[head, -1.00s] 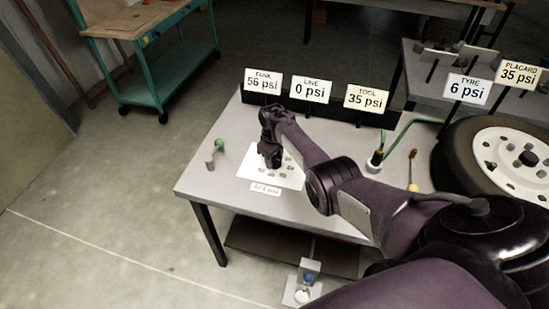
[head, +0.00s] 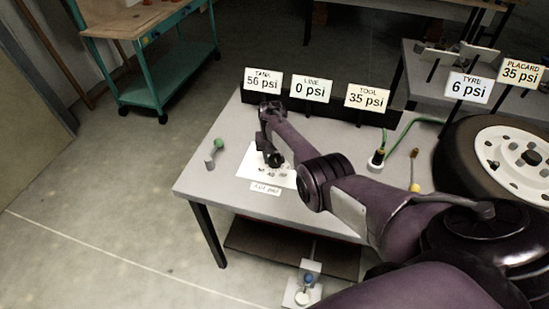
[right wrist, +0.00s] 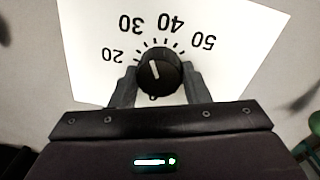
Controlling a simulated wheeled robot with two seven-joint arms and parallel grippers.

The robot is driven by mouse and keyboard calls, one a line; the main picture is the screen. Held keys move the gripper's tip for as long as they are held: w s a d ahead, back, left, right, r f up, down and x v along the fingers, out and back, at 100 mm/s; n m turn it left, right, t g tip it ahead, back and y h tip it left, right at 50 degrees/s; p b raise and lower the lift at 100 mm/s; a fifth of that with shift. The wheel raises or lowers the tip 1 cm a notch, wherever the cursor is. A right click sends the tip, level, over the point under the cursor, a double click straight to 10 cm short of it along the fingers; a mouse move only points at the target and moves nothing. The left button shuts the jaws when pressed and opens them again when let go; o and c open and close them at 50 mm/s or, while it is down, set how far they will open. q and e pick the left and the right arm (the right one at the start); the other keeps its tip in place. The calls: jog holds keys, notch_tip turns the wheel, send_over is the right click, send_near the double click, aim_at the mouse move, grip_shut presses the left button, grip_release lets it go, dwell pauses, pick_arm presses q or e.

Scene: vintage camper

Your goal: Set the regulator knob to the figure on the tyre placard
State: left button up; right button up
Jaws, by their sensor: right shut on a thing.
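The regulator knob (right wrist: 160,73) is black with a white pointer line, on a white dial sheet (right wrist: 82,35) marked 20 to 50. The dial sheet (head: 250,163) lies on the grey bench, partly hidden by my arm. The placard sign (head: 521,72) reads 35 psi. The tool sign (head: 367,97) also reads 35 psi. My left gripper is not in view.
Other signs read tank 56 psi (head: 263,80), line 0 psi (head: 311,88) and tyre 6 psi (head: 468,87). A green hose (head: 403,129), a yellow-handled tool (head: 414,186) and a wheel (head: 455,150) are to the right.

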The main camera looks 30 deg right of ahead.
aim_at(273, 157)
jog(key=shift+m, duration=0.5)
jog(key=o, duration=1)
jog(key=shift+w+r, duration=0.1)
jog(key=shift+r, duration=0.45)
notch_tip(273, 157, up, 7)
jog(key=shift+a+f+p, duration=0.1)
jog(key=shift+f+p, duration=0.05)
jog(key=shift+p, duration=0.35)
